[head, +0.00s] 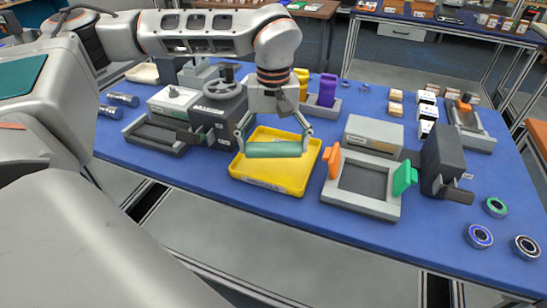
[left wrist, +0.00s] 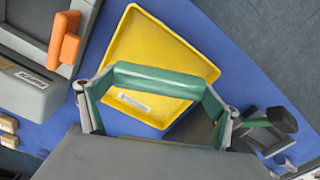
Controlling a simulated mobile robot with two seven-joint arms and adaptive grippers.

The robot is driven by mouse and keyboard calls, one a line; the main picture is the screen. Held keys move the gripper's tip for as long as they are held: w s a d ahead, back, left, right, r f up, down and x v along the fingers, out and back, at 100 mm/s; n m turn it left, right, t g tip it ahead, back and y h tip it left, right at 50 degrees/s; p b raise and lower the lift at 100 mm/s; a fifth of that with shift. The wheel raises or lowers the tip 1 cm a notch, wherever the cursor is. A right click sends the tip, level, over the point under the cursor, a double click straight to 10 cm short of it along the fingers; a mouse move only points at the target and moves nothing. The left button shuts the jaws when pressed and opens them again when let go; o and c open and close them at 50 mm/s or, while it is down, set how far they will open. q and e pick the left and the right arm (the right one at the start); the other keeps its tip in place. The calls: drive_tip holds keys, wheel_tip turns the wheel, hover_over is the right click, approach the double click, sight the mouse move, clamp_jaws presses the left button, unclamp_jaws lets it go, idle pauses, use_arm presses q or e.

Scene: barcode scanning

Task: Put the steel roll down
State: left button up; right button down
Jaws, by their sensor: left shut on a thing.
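The roll (head: 273,149) is a grey-green cylinder. My left gripper (head: 274,143) is shut on it, with one finger at each end, and holds it lengthwise over the yellow tray (head: 285,182). In the left wrist view the roll (left wrist: 155,80) spans between the fingers of my left gripper (left wrist: 155,88), with the yellow tray (left wrist: 145,40) behind it. Whether the roll touches the tray floor is hard to tell. My right gripper is not in view.
A grey fixture with orange and green handles (head: 364,203) stands right of the tray. A dark grey machine with a handwheel (head: 216,112) stands to its left. Dark blue cylinders (head: 123,99) lie at the far left. Bearing rings (head: 478,236) lie at the right. The blue table (head: 280,212) is bare in front of the tray.

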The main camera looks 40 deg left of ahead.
sight(273, 157)
use_arm(q)
drive_tip(key=shift+f, duration=1.9)
drive_tip(key=shift+f, duration=0.15)
drive_tip(key=o, duration=1.4)
drive_tip(key=shift+c, duration=0.2)
wheel_tip(273, 157, up, 12)
drive_tip(key=shift+r+p, duration=0.1)
drive_tip(key=shift+p, duration=0.35)
